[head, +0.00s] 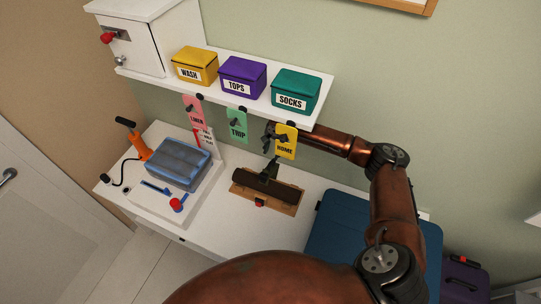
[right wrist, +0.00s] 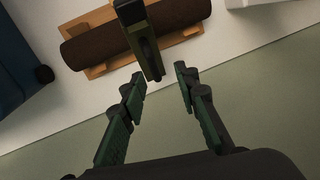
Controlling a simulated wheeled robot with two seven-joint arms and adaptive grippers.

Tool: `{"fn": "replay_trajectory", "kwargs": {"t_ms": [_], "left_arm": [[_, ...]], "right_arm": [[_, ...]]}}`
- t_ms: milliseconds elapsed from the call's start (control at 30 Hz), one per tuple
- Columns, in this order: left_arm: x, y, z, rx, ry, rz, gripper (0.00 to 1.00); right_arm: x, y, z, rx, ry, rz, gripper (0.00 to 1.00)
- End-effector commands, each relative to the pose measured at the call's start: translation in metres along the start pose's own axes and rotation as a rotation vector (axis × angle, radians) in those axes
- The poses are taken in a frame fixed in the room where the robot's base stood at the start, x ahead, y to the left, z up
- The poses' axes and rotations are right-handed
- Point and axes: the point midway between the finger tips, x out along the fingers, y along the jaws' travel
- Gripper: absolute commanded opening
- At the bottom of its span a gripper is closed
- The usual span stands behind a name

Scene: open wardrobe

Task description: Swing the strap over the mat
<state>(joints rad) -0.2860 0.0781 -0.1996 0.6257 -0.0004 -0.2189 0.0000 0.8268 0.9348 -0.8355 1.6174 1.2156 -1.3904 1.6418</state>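A dark brown rolled mat (head: 250,185) lies in a wooden cradle (head: 286,208) on the white table; both also show in the right wrist view, mat (right wrist: 95,48) and cradle (right wrist: 97,72). In the head view this gripper (head: 272,140) is above the mat. My left gripper is not in view.
A yellow HOME tag (head: 287,146) hangs from the shelf close to my right gripper. Yellow, purple and teal bins stand on the shelf above. A blue case (head: 335,225) lies right of the mat; a white tray with a blue bag (head: 178,165) is left.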

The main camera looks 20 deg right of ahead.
Motion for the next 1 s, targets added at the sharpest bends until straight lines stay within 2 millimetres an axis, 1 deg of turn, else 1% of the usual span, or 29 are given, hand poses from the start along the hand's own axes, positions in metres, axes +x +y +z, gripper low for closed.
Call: {"fn": "replay_trajectory", "kwargs": {"t_ms": [33,100,200,267,367,500,600,700,833,933,1000], "left_arm": [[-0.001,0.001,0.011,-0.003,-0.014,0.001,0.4],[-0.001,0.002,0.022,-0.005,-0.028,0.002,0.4],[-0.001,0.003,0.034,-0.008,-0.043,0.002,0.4],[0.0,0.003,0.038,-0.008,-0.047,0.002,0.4],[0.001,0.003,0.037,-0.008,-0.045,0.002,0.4],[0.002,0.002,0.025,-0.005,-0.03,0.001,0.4],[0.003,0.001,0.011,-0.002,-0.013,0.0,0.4],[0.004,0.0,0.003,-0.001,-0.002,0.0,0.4],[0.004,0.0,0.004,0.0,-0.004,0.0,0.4],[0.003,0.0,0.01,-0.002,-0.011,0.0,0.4],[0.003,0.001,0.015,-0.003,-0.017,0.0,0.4]], "right_arm": [[0.001,0.007,-0.005,0.005,0.016,0.019,0.29],[0.006,0.013,-0.009,0.011,0.026,0.029,0.29],[0.019,0.018,-0.011,0.019,0.026,0.029,0.29],[0.029,0.02,-0.012,0.022,0.026,0.029,0.29],[0.045,0.022,-0.012,0.024,0.025,0.029,0.29],[0.063,0.021,-0.013,0.024,0.026,0.027,0.29],[0.071,0.02,-0.013,0.022,0.026,0.025,0.29],[0.074,0.02,-0.013,0.02,0.026,0.025,0.29],[0.075,0.019,-0.013,0.019,0.026,0.025,0.29],[0.075,0.019,-0.013,0.019,0.026,0.025,0.29],[0.075,0.019,-0.012,0.019,0.025,0.024,0.25]]}}
